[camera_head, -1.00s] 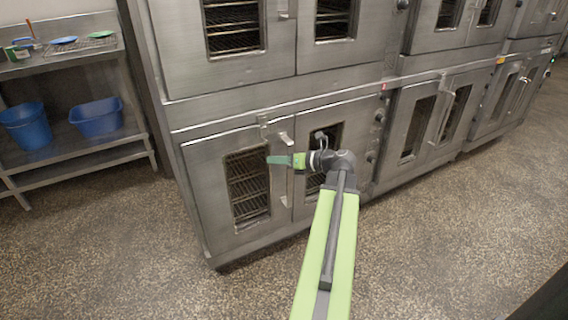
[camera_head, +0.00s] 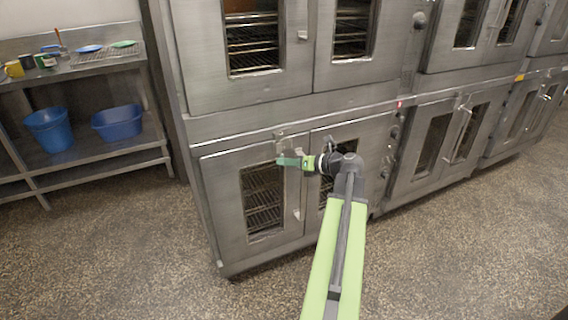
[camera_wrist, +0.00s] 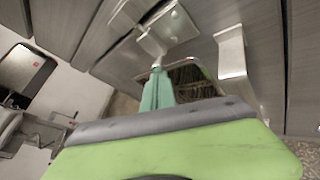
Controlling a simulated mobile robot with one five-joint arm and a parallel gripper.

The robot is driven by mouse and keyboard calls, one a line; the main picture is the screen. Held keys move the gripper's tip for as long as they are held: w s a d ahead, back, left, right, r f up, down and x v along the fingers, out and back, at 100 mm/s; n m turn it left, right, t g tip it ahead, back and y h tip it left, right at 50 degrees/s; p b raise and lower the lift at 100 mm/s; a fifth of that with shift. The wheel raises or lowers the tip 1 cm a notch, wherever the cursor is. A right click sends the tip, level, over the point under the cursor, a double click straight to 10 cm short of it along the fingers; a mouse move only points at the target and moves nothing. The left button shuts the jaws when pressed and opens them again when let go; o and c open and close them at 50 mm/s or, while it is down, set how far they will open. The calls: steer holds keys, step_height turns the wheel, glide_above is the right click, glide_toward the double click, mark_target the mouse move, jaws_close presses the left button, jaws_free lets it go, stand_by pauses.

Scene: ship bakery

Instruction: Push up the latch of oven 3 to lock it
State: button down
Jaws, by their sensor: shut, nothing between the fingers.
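The lower-left oven (camera_head: 252,245) has two doors with windows, both shut. A small metal latch (camera_head: 280,138) is at the top where the doors meet. In the wrist view the latch (camera_wrist: 165,28) shows as a bolted plate with a bent metal tab. My gripper (camera_head: 282,161) is shut, its green fingers just below the latch in the head view. In the wrist view my gripper (camera_wrist: 157,80) has its fingertips at the lower end of the tab; I cannot tell whether they touch. My gripper hides part of the right door and its handle.
A bent metal door handle (camera_wrist: 232,60) stands out close to the right of my fingers in the wrist view. Another oven (camera_head: 250,95) sits above. A steel shelf (camera_head: 90,160) with a blue bucket (camera_head: 48,130) and a blue tub (camera_head: 117,122) stands left. The floor in front is clear.

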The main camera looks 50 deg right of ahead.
steer(key=shift+w+r, duration=0.1)
steer(key=shift+r, duration=0.6)
step_height(320, 180, down, 4)
steer(key=s+a+b, duration=0.1)
steer(key=a+b, duration=0.1)
steer(key=b, duration=0.1)
steer(key=p+v, duration=0.2)
steer(key=v, duration=0.7)
steer(key=shift+s+r+p, duration=0.15)
steer(key=shift+r+p, duration=0.1)
steer(key=shift+p, duration=0.1)
